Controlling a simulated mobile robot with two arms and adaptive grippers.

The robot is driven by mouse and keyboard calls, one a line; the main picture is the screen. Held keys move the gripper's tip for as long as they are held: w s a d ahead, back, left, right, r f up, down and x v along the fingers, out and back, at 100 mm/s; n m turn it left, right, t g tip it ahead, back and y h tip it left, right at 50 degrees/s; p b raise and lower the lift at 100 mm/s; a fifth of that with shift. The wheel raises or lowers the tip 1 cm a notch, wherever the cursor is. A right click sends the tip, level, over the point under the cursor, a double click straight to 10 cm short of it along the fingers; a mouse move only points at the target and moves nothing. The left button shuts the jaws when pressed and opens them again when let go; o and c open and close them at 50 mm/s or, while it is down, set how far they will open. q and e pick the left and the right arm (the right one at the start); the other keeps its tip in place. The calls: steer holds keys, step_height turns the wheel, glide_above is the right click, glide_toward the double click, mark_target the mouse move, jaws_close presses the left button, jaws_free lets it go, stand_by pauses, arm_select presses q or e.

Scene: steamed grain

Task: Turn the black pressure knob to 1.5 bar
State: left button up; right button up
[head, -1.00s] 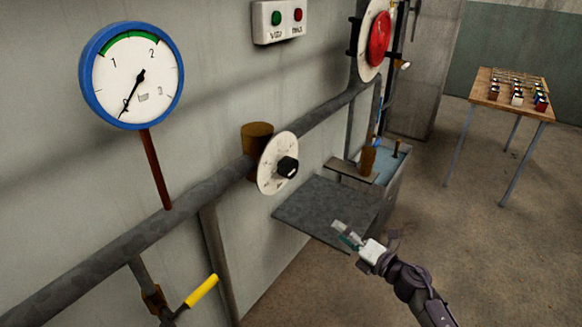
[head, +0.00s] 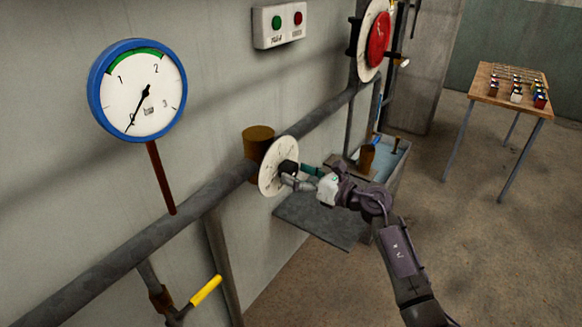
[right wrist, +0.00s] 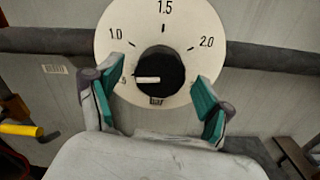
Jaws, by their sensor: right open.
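The black pressure knob (head: 288,167) sits in the middle of a round white dial (head: 270,180) on the wall pipe. In the right wrist view the black knob (right wrist: 160,74) has a white pointer mark facing left, towards the partly hidden ".5" label. The white dial (right wrist: 165,28) shows 1.0 at upper left, 1.5 at top and 2.0 at upper right. My right gripper (head: 299,175) is at the knob. In the right wrist view the right gripper (right wrist: 160,85) is open, one finger on each side of the knob, apart from it. My left gripper is not seen.
A blue-rimmed gauge (head: 160,105) has its needle at the low end, near 0. A yellow-handled lever (head: 206,290) sits below the pipe (head: 110,255). A grey plate (head: 320,226) lies beneath my right arm. A wooden table (head: 490,90) stands far right.

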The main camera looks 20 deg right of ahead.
steer(key=shift+x, duration=1.05)
steer(key=c, duration=1.2)
steer(key=shift+o, duration=0.2)
